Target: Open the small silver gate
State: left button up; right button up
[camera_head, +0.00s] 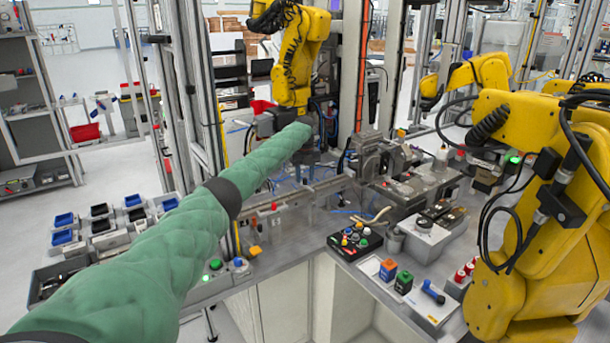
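My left arm, in a green padded sleeve, runs from the lower left to the middle of the head view. Its far end, where my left gripper (305,131) is, reaches over the back of the workbench. No fingers can be made out there, so I cannot tell open from shut. No small silver gate stands out clearly. A grey metal fixture (378,158) stands on the bench just right of the arm's end, apart from it in the picture. Tall silver frame posts (205,95) rise behind the arm. My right gripper is out of view.
A yellow robot arm (297,58) hangs just above my arm's end. Another yellow arm (520,245) fills the right side. A black button box (354,241), an orange-and-blue block (388,269) and a green-and-black block (403,282) sit at the bench's front. Blue bins (64,220) stand left.

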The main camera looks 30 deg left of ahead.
pick_arm(q)
jog(key=shift+f, duration=0.3)
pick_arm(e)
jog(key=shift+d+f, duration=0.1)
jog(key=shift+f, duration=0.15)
pick_arm(q)
jog(key=shift+c, duration=0.5)
grip_shut()
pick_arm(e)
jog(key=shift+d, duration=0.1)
